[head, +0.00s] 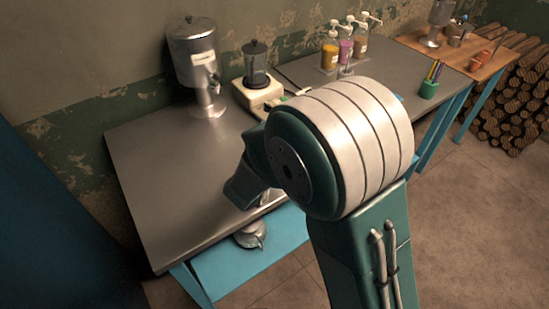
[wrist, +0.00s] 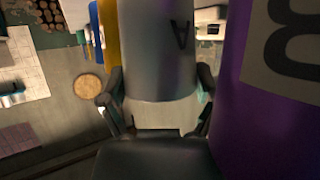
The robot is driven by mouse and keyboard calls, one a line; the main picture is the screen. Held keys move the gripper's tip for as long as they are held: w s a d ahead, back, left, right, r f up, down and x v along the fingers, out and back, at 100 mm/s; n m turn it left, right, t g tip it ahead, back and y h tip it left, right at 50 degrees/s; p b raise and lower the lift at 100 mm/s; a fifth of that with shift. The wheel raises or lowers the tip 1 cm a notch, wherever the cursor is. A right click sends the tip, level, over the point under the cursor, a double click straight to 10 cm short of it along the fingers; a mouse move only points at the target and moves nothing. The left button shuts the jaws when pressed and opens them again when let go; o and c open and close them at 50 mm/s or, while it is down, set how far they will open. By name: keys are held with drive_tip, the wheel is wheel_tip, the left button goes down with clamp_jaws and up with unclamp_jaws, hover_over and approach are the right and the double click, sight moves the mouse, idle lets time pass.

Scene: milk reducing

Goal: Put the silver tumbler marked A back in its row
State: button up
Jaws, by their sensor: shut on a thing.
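The silver tumbler marked A (wrist: 155,60) stands between the fingers of my gripper (wrist: 160,76) in the wrist view, and the gripper is shut on it. Its letter appears upside down in that view. A purple tumbler marked B (wrist: 262,120) is close on the right of it, very near the camera; whether they touch I cannot tell. A yellow thing (wrist: 104,30) and a blue one (wrist: 95,38) show partly behind the silver tumbler on the left. In the head view my arm hides the tumblers, and my gripper cannot be made out there.
The grey counter (head: 150,190) is bare at its left end. A metal dispenser (head: 195,65) and a blender (head: 257,75) stand at its back, with pump bottles (head: 345,45) farther right. A green pen cup (head: 428,89) is near the right. Stacked logs (head: 515,100) lie beyond.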

drive_tip(key=o, duration=1.1)
drive_tip(key=shift+a+f, duration=0.15)
drive_tip(key=shift+a, duration=0.15)
